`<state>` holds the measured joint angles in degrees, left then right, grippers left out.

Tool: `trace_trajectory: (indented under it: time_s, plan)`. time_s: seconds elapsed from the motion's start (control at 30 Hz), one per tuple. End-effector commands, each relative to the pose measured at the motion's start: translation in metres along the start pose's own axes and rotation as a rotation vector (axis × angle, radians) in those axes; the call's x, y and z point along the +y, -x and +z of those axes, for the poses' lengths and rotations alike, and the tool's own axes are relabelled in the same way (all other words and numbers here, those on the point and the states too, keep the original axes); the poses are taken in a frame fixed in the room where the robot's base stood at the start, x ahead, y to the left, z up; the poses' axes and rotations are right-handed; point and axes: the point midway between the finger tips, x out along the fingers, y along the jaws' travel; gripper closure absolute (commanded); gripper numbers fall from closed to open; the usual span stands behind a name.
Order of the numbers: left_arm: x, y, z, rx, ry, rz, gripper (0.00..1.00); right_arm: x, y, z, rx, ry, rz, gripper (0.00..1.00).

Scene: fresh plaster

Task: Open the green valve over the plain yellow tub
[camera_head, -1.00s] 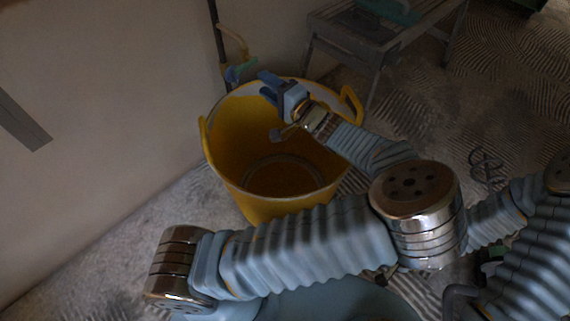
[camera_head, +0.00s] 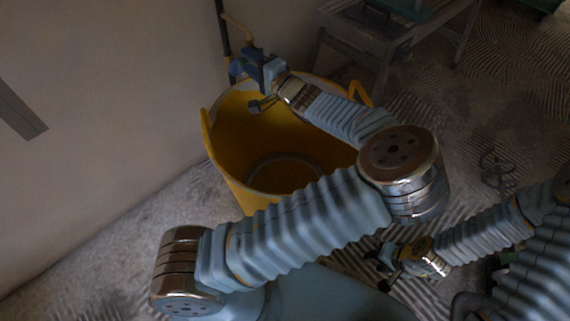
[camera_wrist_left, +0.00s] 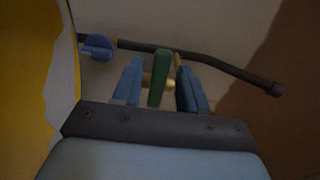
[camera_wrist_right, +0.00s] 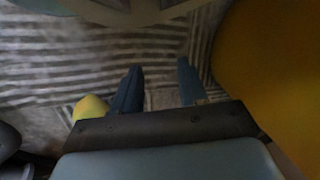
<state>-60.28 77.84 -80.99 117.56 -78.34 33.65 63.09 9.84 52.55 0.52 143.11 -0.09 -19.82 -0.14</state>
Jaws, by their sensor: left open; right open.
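The plain yellow tub (camera_head: 225,165) stands on the floor against the wall, open at the top; its yellow side also shows in the left wrist view (camera_wrist_left: 35,80). A dark pipe rises behind it. My left gripper (camera_head: 252,66) is above the tub's back rim by the pipe. In the left wrist view the green valve handle (camera_wrist_left: 160,80) is between my two open fingers, with a visible gap to the right finger. In the head view my gripper hides it. My right gripper (camera_head: 380,262) is open and empty, low over the floor in front of the tub.
A blue valve handle (camera_wrist_left: 96,48) sits on the dark pipe (camera_wrist_left: 215,65), left of the green one. A grey table or stand (camera_head: 370,45) is behind the tub to the right. The wall is close on the left.

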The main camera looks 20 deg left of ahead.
Motion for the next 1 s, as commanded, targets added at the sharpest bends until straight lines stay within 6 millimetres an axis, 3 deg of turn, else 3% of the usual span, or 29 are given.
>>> trace_trajectory:
  time_s: [0.07,0.33,0.47,0.73,1.0]
  plan:
    - [0.000,0.000,0.000,0.000,0.000,0.000,0.59,0.000,0.000,0.000,0.000,0.000,0.000,0.57]
    - [0.000,0.000,0.000,0.000,0.000,0.000,1.00,0.000,0.000,0.000,0.000,0.000,0.000,0.57]
    - [-0.005,0.000,0.000,0.000,-0.025,0.001,1.00,-0.003,0.008,0.000,0.001,0.000,0.001,0.57]
    - [-0.027,0.000,-0.005,0.001,-0.364,0.003,1.00,-0.021,0.070,-0.004,0.015,-0.003,0.012,0.57]
    - [-0.033,0.001,-0.011,0.004,-0.664,0.001,1.00,-0.050,0.104,0.006,-0.012,0.019,-0.012,0.57]
